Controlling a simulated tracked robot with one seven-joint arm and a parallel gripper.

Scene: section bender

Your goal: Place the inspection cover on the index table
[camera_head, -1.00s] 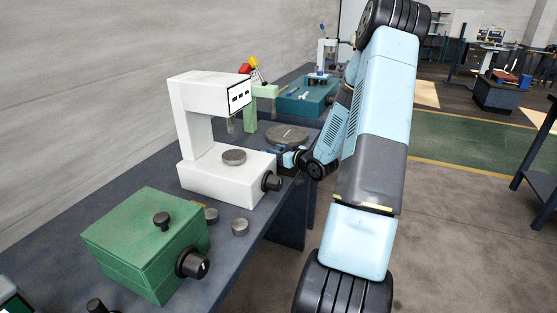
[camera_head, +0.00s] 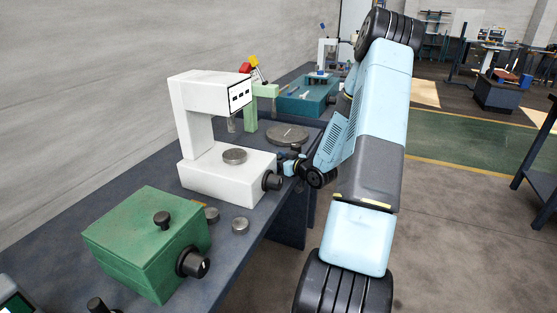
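A round grey disc (camera_head: 288,134), which looks like the index table, lies on the bench behind the white machine. My gripper (camera_head: 289,160) is low at the bench edge, just in front of the disc and right of the white machine. It is small and dark here; its fingers and anything between them cannot be made out. I cannot pick out the inspection cover for sure. A green box (camera_head: 140,245) with a dark top knob (camera_head: 162,219) stands at the front left, well away from my gripper.
The white machine (camera_head: 225,175) with an overhanging head stands close left of my gripper. Small metal cylinders (camera_head: 240,225) lie in front of it. A light green post (camera_head: 252,110) and a teal machine (camera_head: 306,97) stand farther back. Open floor (camera_head: 450,215) lies right.

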